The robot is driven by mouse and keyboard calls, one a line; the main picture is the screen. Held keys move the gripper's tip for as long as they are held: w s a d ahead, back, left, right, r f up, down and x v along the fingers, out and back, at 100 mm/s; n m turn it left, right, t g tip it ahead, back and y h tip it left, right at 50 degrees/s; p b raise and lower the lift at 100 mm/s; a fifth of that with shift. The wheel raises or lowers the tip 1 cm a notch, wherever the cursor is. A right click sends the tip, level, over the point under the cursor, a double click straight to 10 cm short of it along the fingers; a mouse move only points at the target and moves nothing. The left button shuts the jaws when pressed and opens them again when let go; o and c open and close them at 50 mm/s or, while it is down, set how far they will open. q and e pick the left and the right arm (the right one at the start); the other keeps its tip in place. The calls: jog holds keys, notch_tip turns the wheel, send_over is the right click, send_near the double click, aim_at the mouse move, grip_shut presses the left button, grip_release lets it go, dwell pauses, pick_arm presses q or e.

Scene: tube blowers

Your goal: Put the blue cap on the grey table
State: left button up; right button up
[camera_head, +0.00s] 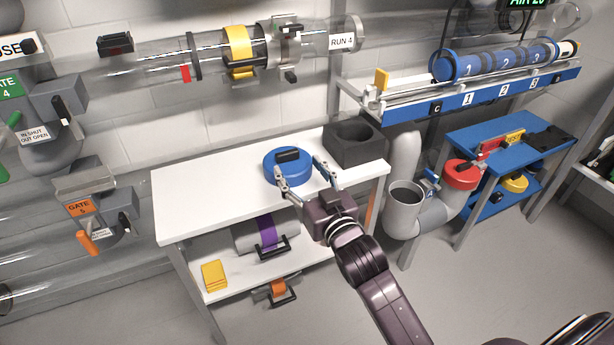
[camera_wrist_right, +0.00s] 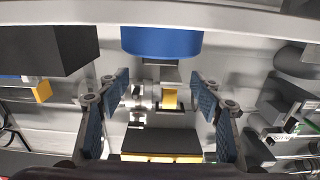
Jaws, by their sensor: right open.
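The blue cap (camera_head: 287,168), a round disc with a black bar handle on top, sits flat on the pale table (camera_head: 205,190), whose top looks white to light grey. In the right wrist view, which looks upside down, the cap (camera_wrist_right: 160,42) is at the top middle, beyond the fingertips. My right gripper (camera_head: 298,166) is open and empty at the cap's front right. One finger overlaps the cap's front edge in the head view, the other is to its right. I cannot tell whether either touches. My left gripper is not in view.
The table's left part is clear. The lower shelf holds a yellow block (camera_head: 214,275) and a purple-banded piece (camera_head: 267,234). A grey pipe (camera_head: 405,205) and a blue table (camera_head: 490,140) stand at right.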

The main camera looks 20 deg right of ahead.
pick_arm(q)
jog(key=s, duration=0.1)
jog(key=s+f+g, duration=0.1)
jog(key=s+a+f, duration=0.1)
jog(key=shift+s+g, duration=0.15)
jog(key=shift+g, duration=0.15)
pick_arm(e)
jog(key=s+a+f+n+g, duration=0.1)
jog(key=s+f+g, duration=0.4)
jog(key=s+f, duration=0.4)
jog(key=s+a+f+g, duration=0.2)
jog(key=s+f+g, duration=0.4)
jog(key=s, duration=1.1)
notch_tip(320, 180, down, 4)
jog(key=shift+f+n, duration=0.2)
jog(key=shift+n, duration=0.2)
jog(key=shift+w, duration=0.1)
